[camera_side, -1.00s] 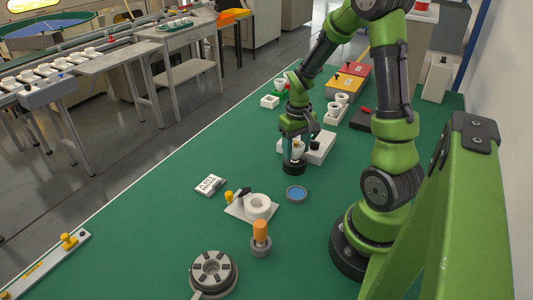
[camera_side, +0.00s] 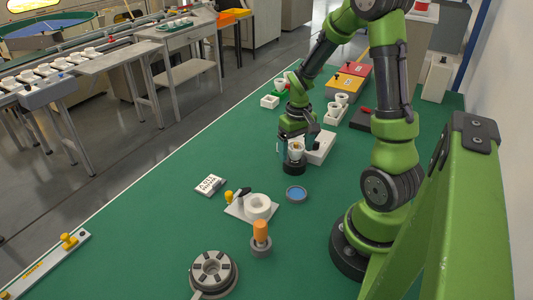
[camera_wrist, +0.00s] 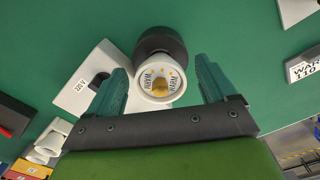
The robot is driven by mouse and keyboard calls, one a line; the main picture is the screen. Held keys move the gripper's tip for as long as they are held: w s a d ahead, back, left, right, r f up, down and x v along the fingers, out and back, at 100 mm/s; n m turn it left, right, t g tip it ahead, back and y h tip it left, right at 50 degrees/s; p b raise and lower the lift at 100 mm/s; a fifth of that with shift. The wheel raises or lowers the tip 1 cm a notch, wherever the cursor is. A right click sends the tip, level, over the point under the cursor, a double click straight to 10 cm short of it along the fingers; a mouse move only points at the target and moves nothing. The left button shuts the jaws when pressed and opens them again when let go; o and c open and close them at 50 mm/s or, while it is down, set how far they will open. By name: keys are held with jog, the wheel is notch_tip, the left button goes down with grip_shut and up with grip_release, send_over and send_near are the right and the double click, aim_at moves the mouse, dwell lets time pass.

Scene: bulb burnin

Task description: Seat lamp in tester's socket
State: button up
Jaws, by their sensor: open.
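The lamp (camera_wrist: 158,80) shows its white round face with a yellow middle and the print WARM in the wrist view. It stands in a black round holder (camera_wrist: 160,42), also seen in the side view (camera_side: 293,168). My gripper (camera_wrist: 168,82) is open, its two fingers on either side of the lamp with gaps visible. In the side view my gripper (camera_side: 297,147) is low around the lamp (camera_side: 297,150). A white box marked 220 V (camera_wrist: 84,92), with a dark opening, is left of the lamp; it appears to be the tester, also in the side view (camera_side: 322,147).
A card reading WARM 110 (camera_wrist: 304,66) lies to the right in the wrist view.

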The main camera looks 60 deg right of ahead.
notch_tip(320, 180, up, 17)
jog(key=shift+f, duration=0.15)
dwell(0.5)
jog(key=s+a+r+n+t+y, duration=0.1)
jog(key=a+t, duration=0.2)
jog(key=a, duration=0.8)
jog(key=s+a+r+n+t+y, duration=0.1)
jog(key=a+t, duration=0.3)
jog(key=a, duration=0.6)
jog(key=shift+s+a+r, duration=0.4)
jog(key=shift+c, duration=0.4)
